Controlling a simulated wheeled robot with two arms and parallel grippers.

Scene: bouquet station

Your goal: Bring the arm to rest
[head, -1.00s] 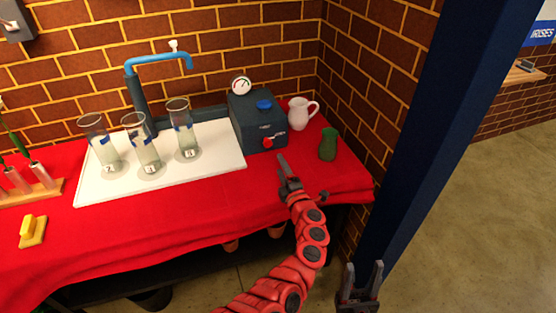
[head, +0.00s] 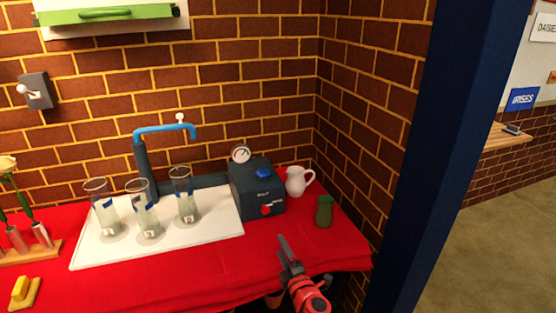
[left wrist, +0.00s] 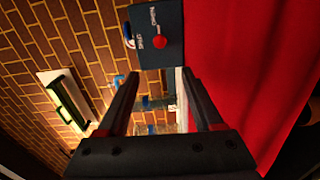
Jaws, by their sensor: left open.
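My left gripper (head: 288,258) shows in the head view above the front right part of the red-covered table (head: 200,281). Its red arm comes in from the bottom edge. In the left wrist view the two dark fingers of the left gripper (left wrist: 158,105) stand apart with nothing between them. The dark box (head: 257,192) with a red knob and a blue button lies beyond the fingers, apart from them. It also shows at the top of the left wrist view (left wrist: 170,22). My right gripper is outside both views.
Several glass cylinders (head: 145,215) stand on a white board (head: 90,252) by a blue tap (head: 165,130). A white jug (head: 297,181) and a green vase (head: 324,212) stand right of the box. A dark blue post (head: 425,150) rises at the right.

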